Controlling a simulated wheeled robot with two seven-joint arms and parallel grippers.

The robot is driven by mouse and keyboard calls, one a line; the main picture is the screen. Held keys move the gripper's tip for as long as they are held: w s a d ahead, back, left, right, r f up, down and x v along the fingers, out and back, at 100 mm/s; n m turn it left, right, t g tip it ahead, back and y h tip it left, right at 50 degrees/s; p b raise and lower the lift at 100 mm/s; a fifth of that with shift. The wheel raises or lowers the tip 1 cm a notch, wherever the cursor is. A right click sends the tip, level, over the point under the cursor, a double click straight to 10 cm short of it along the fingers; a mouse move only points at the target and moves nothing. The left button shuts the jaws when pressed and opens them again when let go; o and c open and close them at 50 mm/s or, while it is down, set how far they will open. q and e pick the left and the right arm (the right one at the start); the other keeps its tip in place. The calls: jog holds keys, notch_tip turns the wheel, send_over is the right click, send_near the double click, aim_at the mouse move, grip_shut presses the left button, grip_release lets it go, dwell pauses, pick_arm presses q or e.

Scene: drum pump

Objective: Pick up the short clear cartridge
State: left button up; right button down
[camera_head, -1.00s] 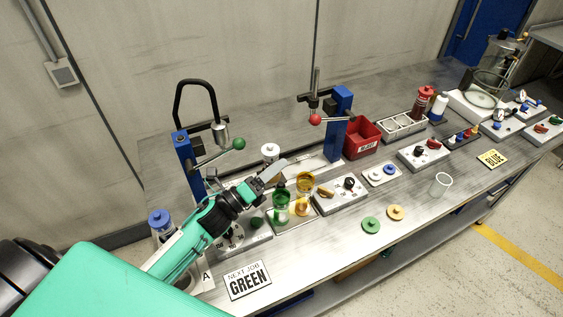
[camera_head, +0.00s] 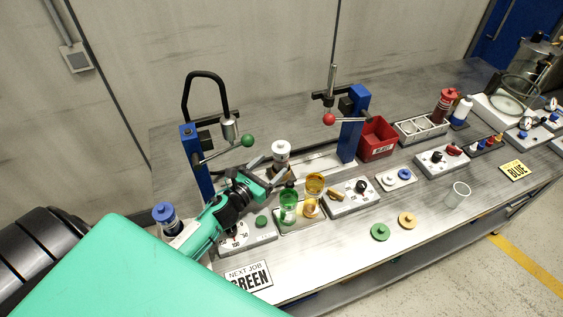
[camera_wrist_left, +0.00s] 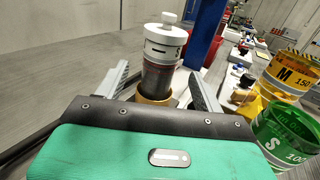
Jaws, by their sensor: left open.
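In the left wrist view the cartridge (camera_wrist_left: 163,50) has a white cap with a knob, an "S" mark and a dark see-through body. Its foot is in an amber ring (camera_wrist_left: 152,100). I cannot tell for sure that it is the clear one. My left gripper (camera_head: 268,172) is open; in the wrist view its fingers (camera_wrist_left: 157,88) lie either side of the cartridge's lower body, with gaps visible. My right gripper is out of view.
A green cup (camera_head: 288,197) and a yellow cup (camera_head: 314,184) stand close to the right of my gripper. The blue post (camera_head: 197,160) with its green-knobbed lever (camera_head: 248,141) rises behind. A clear cup (camera_head: 457,195) stands far right.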

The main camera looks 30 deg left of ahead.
aim_at(285, 145)
pick_arm(q)
jog(key=shift+w+d+p, duration=0.25)
jog(key=shift+w+p, duration=0.1)
jog(key=shift+w, duration=0.85)
jog(key=shift+w+d+p, duration=0.25)
jog(key=shift+w+p, duration=0.1)
jog(key=shift+w, duration=0.9)
jog(key=shift+w+d+p, duration=0.25)
jog(key=shift+w+p, duration=0.1)
jog(key=shift+w, duration=0.85)
jog(key=c, duration=1.1)
jog(key=shift+c, duration=0.2)
jog(key=shift+a+r, duration=0.1)
jog(key=shift+r, duration=0.1)
jog(key=shift+r+b, duration=0.45)
jog(key=shift+r, duration=1.05)
jog(key=s+a+b, duration=0.3)
jog(key=s+b, duration=0.3)
jog(key=s, duration=1.1)
jog(key=shift+s+a, duration=0.15)
jog(key=shift+s, duration=0.2)
